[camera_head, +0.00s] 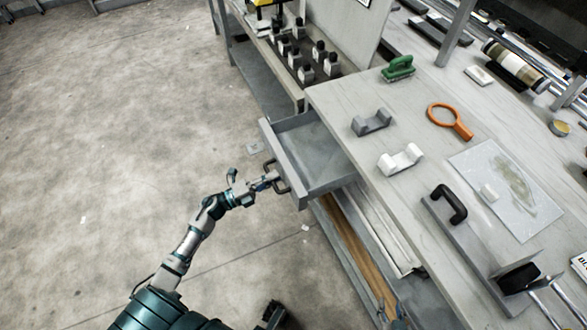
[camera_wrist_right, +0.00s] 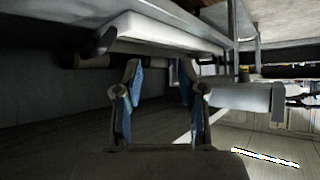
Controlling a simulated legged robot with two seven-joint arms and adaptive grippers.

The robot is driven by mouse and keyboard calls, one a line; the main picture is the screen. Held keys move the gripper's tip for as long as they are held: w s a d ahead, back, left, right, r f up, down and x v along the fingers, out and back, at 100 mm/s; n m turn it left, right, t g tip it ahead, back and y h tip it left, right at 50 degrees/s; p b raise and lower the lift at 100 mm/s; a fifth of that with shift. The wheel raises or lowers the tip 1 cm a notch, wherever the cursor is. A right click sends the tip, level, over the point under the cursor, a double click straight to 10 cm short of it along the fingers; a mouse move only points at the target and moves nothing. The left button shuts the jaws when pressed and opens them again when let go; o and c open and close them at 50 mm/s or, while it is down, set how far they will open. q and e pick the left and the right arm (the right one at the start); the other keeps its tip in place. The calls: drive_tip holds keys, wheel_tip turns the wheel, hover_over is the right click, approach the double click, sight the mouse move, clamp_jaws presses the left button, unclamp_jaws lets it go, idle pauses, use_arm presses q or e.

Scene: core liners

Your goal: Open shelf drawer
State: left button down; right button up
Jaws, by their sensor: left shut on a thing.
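The grey shelf drawer (camera_head: 300,148) stands pulled out from under the worktop in the head view, and its empty inside shows. Its dark handle (camera_head: 281,187) is on the front face. My left gripper (camera_head: 270,181) is at the handle and shut on it; the fingertips are small and partly hidden there. In the right wrist view my right gripper (camera_wrist_right: 156,90) has its two blue-padded fingers apart, with nothing between them. I cannot make out the right gripper's fingers in the head view.
The worktop (camera_head: 340,95) holds a green brush (camera_head: 398,68), an orange ring tool (camera_head: 450,120), grey (camera_head: 371,121) and white (camera_head: 400,160) cradles and a black handle (camera_head: 448,203). Several small bottles (camera_head: 305,73) stand on a lower bench behind. The floor (camera_head: 110,130) left of the drawer is mostly clear.

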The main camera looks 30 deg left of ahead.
use_arm(q)
drive_tip(key=shift+r+v, duration=0.15)
drive_tip(key=shift+v, duration=1.2)
drive_tip(key=shift+r+v, duration=0.2)
drive_tip(key=shift+v, duration=1.15)
use_arm(e)
drive_tip(key=shift+s+d+f+g, duration=0.35)
drive_tip(key=shift+s+f+g, duration=0.25)
drive_tip(key=shift+s, duration=0.2)
use_arm(q)
drive_tip(key=shift+a, duration=0.15)
drive_tip(key=c, duration=1.2)
unclamp_jaws()
drive_tip(key=shift+w+a, duration=0.1)
use_arm(e)
drive_tip(key=shift+w+a, duration=0.15)
drive_tip(key=shift+a+r, duration=0.1)
use_arm(q)
drive_tip(key=v, duration=1.2)
